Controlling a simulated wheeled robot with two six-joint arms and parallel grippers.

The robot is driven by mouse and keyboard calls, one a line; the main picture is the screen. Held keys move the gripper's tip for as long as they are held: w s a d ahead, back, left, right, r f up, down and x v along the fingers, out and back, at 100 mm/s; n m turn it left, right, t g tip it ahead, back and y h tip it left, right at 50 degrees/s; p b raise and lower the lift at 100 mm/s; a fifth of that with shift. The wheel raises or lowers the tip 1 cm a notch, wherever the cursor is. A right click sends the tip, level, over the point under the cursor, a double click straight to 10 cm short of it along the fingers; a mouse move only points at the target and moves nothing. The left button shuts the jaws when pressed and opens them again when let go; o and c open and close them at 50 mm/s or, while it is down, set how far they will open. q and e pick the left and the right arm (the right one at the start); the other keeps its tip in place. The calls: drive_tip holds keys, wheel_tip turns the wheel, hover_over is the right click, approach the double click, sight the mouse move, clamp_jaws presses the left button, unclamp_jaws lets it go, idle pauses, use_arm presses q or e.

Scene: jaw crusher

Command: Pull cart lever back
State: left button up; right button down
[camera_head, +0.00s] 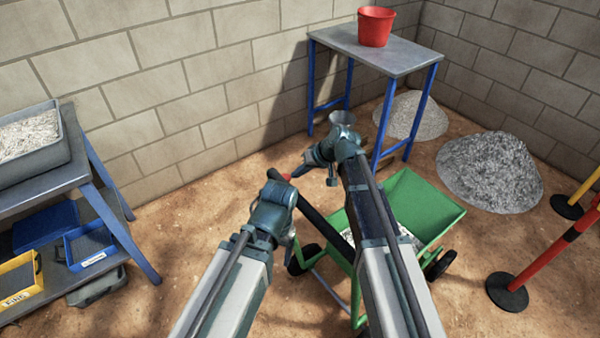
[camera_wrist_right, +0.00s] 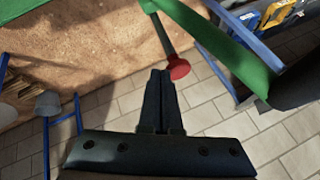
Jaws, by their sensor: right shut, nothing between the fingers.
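The green cart (camera_head: 425,205) stands on the dirt floor in front of me. Its lever ends in a red knob (camera_head: 287,176). In the right wrist view the red knob (camera_wrist_right: 178,68) sits on a short grey rod, beside a long green bar. My right gripper (camera_head: 300,171) is close to the knob in the head view. In the right wrist view its fingers (camera_wrist_right: 161,73) are shut and empty, with their tips just left of the knob. I cannot tell whether they touch it. My left arm's wrist (camera_head: 275,195) is left of the lever; its fingers are hidden.
A blue-legged table (camera_head: 365,48) with a red bucket (camera_head: 376,26) stands behind the cart. Gravel piles (camera_head: 490,172) lie at the right, near a red post (camera_head: 545,250). A workbench (camera_head: 45,172) with trays stands at the left. The floor between bench and cart is clear.

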sight(286, 177)
drive_tip(key=shift+t+h, duration=0.4)
drive_tip(key=shift+h, duration=0.2)
drive_tip(key=s+a, duration=0.1)
drive_tip(key=s+a+p, duration=0.1)
drive_tip(key=a, duration=0.1)
drive_tip(key=shift+s+a+r, duration=0.25)
drive_tip(key=shift+s+r, duration=0.1)
drive_tip(key=shift+s+a, duration=0.1)
drive_tip(key=shift+a, duration=0.15)
